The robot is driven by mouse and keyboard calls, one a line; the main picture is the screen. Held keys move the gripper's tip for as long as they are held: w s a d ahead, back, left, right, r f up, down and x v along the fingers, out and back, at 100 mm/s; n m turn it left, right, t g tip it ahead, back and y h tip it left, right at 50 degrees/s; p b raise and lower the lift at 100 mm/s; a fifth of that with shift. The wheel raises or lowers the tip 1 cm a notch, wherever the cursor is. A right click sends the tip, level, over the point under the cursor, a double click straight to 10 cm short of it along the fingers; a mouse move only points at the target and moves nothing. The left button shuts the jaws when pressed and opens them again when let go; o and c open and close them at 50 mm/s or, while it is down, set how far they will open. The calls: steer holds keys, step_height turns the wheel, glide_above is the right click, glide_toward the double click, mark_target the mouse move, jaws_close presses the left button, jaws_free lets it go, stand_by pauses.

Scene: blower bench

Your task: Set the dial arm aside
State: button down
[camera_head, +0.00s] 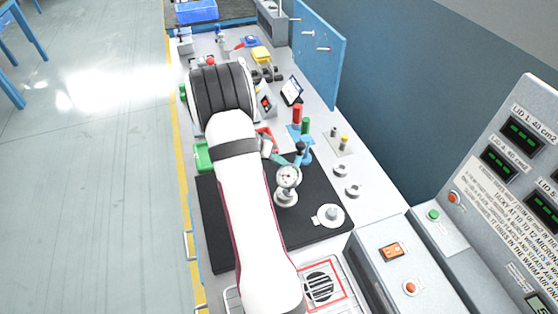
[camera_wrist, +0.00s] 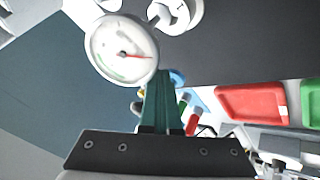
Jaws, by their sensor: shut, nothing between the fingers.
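The dial arm shows as a round white gauge (camera_head: 288,176) on a pale post and round base, standing on the black mat (camera_head: 224,232). In the wrist view its dial face (camera_wrist: 121,49), with a red needle, is at the upper left. My gripper (camera_head: 296,159) is beside the dial at its upper left in the head view. In the wrist view its teal fingers (camera_wrist: 160,73) are together and empty, just right of the dial's rim. I cannot tell whether they touch it. My own arm hides the mat's middle.
A white disc with a knob (camera_head: 329,214) lies on the mat's right part. Red (camera_head: 297,114) and green (camera_head: 305,127) cylinders stand behind the gauge. A green tray (camera_head: 203,156) and red tray (camera_wrist: 253,103) are nearby.

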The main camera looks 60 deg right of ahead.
steer(key=s+d+n+t+h, duration=0.1)
steer(key=s+d+n+t, duration=0.2)
steer(key=s, duration=1)
steer(key=shift+d+n+h, duration=0.3)
steer(key=shift+d+n, duration=0.7)
steer(key=shift+d, duration=1)
steer(key=shift+d, duration=0.1)
